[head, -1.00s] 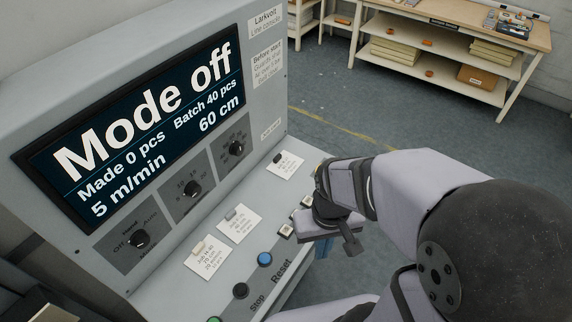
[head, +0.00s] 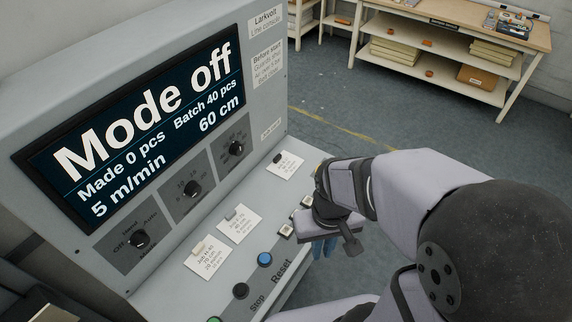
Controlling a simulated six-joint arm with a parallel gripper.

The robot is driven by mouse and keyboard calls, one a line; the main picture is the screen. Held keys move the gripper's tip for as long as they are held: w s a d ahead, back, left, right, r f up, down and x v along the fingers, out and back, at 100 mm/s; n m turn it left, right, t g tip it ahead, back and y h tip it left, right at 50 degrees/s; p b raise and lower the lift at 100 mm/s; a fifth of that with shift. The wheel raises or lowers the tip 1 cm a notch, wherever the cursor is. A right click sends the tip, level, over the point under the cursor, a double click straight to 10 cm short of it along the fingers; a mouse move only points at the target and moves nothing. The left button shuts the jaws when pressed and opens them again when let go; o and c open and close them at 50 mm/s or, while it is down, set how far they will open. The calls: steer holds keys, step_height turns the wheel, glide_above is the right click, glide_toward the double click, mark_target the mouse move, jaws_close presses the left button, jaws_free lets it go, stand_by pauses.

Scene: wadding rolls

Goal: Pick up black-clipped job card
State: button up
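The black-clipped job card (head: 286,166) is a small white card with a dark clip at its top left corner. It lies flat on the console's sloping panel, at the far end of the row of cards. My gripper (head: 325,249) is to the right of and nearer than this card, beyond the panel's front edge and apart from the card. Only bits of its blue fingers show below the wrist, so its opening and anything between the fingers are hidden.
A grey-clipped card (head: 240,225) and a beige-clipped card (head: 207,260) lie nearer on the panel. A blue button (head: 265,259) and other buttons line its front edge. The upright screen (head: 140,125) and knobs (head: 192,189) stand behind. A workbench (head: 445,60) is far off.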

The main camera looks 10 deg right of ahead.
steer(key=o, duration=2)
steer(key=shift+w, duration=0.1)
steer(key=n+t+h+b, duration=0.4)
steer(key=n+b, duration=0.7)
steer(key=n, duration=1.5)
glide_toward(286, 164)
steer(key=shift+s+r, duration=0.55)
steer(key=shift+s, duration=0.15)
steer(key=shift+w+a+f+n, duration=0.1)
steer(key=shift+w+a+n, duration=0.05)
steer(key=shift+w+n, duration=0.4)
steer(key=shift+p+x, duration=1.9)
steer(key=shift+x, duration=1.7)
